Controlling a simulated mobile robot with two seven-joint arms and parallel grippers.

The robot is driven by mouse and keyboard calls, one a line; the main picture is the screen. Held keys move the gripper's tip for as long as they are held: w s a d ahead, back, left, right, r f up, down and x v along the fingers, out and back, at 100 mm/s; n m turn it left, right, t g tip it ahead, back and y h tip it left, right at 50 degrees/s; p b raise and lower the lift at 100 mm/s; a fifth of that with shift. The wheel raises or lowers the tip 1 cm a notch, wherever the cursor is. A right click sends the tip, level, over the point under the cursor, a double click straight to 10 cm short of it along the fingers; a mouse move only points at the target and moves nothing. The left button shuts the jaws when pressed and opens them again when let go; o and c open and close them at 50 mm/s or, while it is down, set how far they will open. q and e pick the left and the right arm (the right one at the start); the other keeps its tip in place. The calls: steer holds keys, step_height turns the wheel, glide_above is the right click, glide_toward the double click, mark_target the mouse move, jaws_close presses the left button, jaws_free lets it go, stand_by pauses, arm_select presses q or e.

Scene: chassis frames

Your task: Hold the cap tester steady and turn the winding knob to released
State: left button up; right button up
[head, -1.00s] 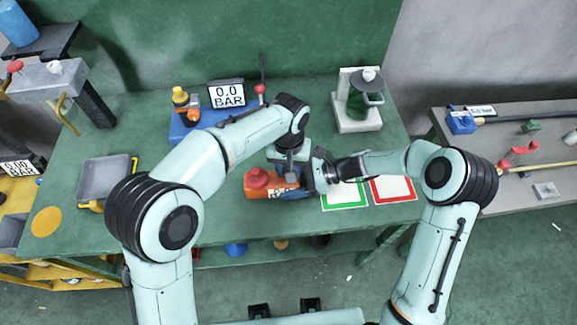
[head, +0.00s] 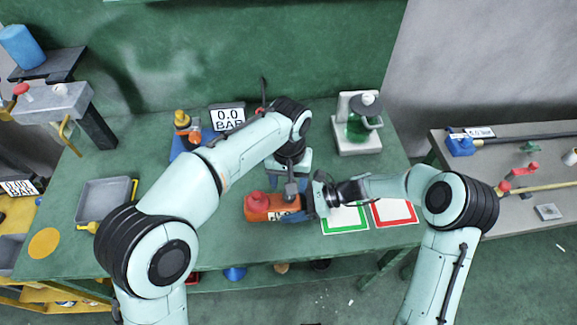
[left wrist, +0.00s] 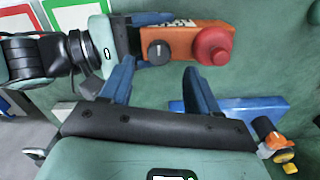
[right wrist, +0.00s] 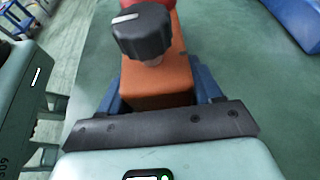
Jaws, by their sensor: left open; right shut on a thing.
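The cap tester is an orange box (head: 270,207) near the table's front edge, with a red round cap (head: 257,200) at its left end. It also shows in the left wrist view (left wrist: 185,35). Its black winding knob with a white mark shows in the left wrist view (left wrist: 158,52) and close up in the right wrist view (right wrist: 142,35). My right gripper (head: 312,200) is shut on the box's right end. My left gripper (left wrist: 160,85) is open and empty, apart from the knob. In the head view my left gripper (head: 291,185) partly hides the box and knob.
Green-framed (head: 345,220) and red-framed (head: 396,212) cards lie right of the tester. A stand with a green flask (head: 358,130) is behind right. A grey tray (head: 103,192) lies left.

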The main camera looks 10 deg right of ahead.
arm_select(q)
step_height(320, 180, up, 7)
stand_by(0.3)
arm_select(e)
steer(key=o, duration=1.4)
